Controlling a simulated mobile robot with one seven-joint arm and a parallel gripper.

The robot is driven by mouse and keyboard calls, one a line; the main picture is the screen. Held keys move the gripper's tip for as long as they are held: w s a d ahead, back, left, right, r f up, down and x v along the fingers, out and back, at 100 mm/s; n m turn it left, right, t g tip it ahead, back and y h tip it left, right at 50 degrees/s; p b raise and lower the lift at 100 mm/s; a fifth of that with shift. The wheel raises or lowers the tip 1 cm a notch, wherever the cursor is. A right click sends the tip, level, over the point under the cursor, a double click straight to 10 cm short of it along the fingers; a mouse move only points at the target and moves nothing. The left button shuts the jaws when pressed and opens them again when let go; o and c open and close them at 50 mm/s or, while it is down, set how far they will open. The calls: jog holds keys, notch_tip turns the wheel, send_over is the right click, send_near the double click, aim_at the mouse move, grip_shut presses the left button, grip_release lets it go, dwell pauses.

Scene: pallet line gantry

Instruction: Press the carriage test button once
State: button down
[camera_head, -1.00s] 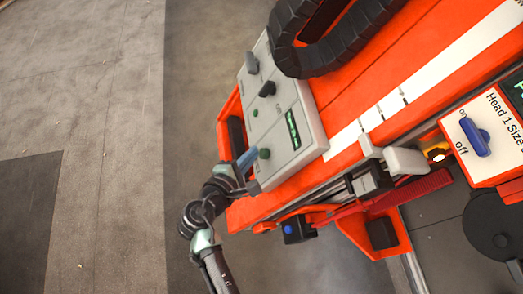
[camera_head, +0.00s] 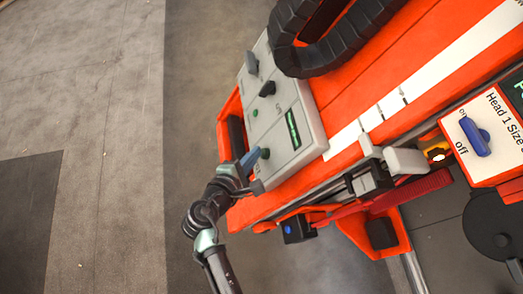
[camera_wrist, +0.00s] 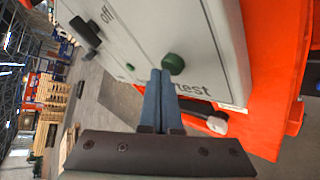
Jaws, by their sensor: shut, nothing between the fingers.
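The carriage test button is a green round knob (camera_wrist: 174,64) beside the word "test" on a light grey control panel (camera_wrist: 215,40). In the head view the button (camera_head: 264,153) sits near the panel's lower edge. My gripper (camera_wrist: 160,76) is shut and empty, its blue fingers held together. In the wrist view the fingertips are just left of the button and very close to it. In the head view my gripper (camera_head: 252,157) is also right beside the button. I cannot tell whether the tips touch it or the panel.
The panel also carries dark knobs (camera_head: 267,89), a small green light (camera_head: 255,113) and a green display (camera_head: 292,130). An orange handle (camera_head: 228,108) runs along its left side. A black cable chain (camera_head: 318,60) stands above. Open floor (camera_head: 80,70) lies to the left.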

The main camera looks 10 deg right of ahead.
jog(key=shift+d+f, duration=0.1)
jog(key=shift+d, duration=0.15)
jog(key=shift+a, duration=0.1)
dwell(0.3)
jog(key=shift+a+r+p, duration=0.4)
jog(key=shift+a+r, duration=0.05)
jog(key=shift+a, duration=0.3)
jog(key=a, duration=0.1)
jog(key=a+r+p, duration=0.1)
jog(key=a, duration=0.1)
jog(key=a+r, duration=0.1)
jog(key=shift+a+r+p, duration=0.15)
jog(key=shift+a+p, duration=0.1)
jog(key=shift+p, duration=0.15)
dwell(0.6)
